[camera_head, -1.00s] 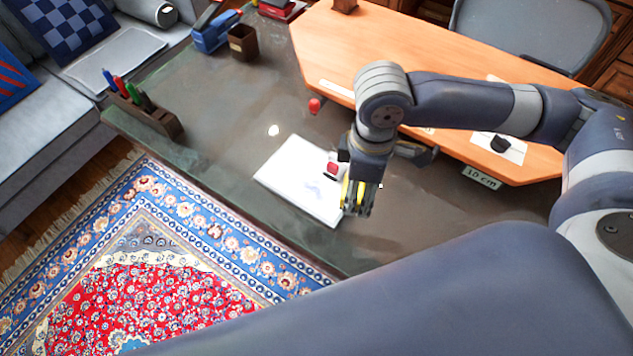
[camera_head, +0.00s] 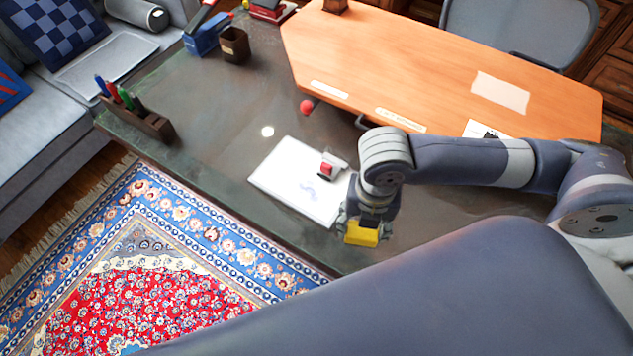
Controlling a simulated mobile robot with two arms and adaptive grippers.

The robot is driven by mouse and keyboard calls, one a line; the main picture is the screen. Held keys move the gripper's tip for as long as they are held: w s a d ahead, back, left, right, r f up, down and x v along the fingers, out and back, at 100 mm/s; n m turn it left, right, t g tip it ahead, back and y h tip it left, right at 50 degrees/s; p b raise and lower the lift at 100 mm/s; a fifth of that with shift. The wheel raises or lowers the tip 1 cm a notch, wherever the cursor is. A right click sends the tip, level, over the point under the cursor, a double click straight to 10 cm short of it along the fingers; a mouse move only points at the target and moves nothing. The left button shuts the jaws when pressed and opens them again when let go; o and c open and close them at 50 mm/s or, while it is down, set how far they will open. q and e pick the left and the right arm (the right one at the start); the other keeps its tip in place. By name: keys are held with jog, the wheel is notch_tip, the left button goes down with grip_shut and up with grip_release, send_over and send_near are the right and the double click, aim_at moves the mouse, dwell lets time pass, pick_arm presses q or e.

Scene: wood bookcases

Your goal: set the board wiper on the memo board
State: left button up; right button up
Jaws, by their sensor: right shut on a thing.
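The memo board (camera_head: 275,179) is a white panel with a faint blue scribble, lying flat near the front edge of the dark desk. My right gripper (camera_head: 364,226) is shut on a yellow block, the board wiper (camera_head: 362,236). It holds the wiper just right of the board's near right corner, off the board's white face. I cannot tell the wiper's height above the desk. A small red and grey object (camera_head: 326,169) is at the board's far right part. My left gripper is not in view.
A pen holder (camera_head: 152,125) with several markers stands on the left of the dark desk (camera_head: 205,115). A brown cup (camera_head: 235,45) and blue stapler-like item (camera_head: 207,38) stand behind. A red ball-shaped knob (camera_head: 306,106) is beside the orange-brown desktop (camera_head: 430,70). A patterned rug lies in front.

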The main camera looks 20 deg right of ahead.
jog(key=p, duration=0.2)
send_over(324, 188)
jog(key=shift+f, duration=0.7)
notch_tip(324, 188, down, 3)
jog(key=shift+f+p, duration=0.15)
jog(key=shift+p, duration=0.35)
jog(key=shift+f, duration=0.1)
jog(key=shift+f, duration=0.15)
jog(key=o, duration=1)
notch_tip(324, 188, up, 12)
jog(key=shift+r+b, duration=0.2)
jog(key=shift+b, duration=0.5)
